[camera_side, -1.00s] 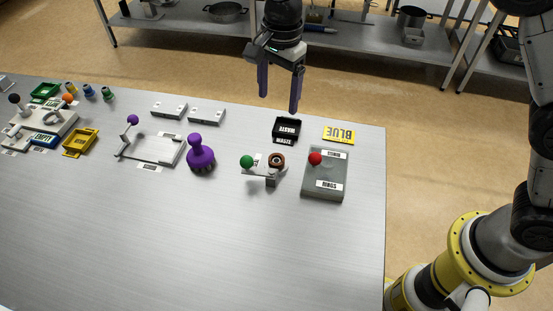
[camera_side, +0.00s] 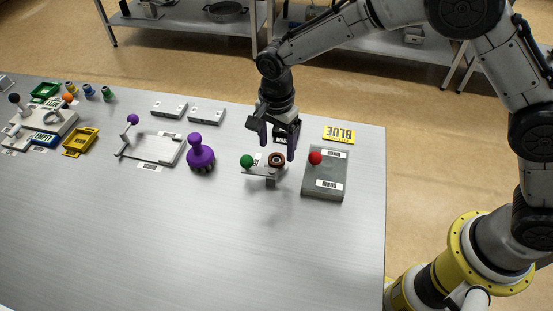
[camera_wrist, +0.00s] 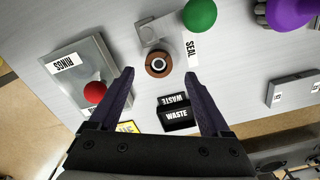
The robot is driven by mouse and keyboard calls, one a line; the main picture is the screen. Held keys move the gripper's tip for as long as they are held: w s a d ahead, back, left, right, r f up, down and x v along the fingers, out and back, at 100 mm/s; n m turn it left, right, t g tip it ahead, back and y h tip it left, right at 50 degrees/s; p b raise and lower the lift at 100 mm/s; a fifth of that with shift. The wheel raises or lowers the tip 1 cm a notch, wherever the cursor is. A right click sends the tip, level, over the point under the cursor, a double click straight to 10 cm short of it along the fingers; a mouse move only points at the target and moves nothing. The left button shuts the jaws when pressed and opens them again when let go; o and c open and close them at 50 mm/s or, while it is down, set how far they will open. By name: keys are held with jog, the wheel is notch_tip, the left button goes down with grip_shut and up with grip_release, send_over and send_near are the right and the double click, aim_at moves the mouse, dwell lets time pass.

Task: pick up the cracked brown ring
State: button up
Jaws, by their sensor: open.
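The brown ring (camera_side: 277,159) sits on a small grey stand with a post, beside a green ball knob (camera_side: 246,161). In the wrist view my gripper (camera_wrist: 160,75) shows both fingers spread wide, touching nothing.
A grey box labelled RINGS with a red knob (camera_side: 315,158) stands right of the stand. A black WASTE bin (camera_wrist: 176,113) is close by, mostly hidden in the side view. A purple-handled tool (camera_side: 201,155) stands left. The front of the table (camera_side: 200,240) is clear.

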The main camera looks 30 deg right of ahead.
aim_at(278, 159)
jog(key=shift+s+f, duration=0.1)
jog(key=shift+f, duration=1.45)
grip_shut()
jog(key=shift+r, duration=0.1)
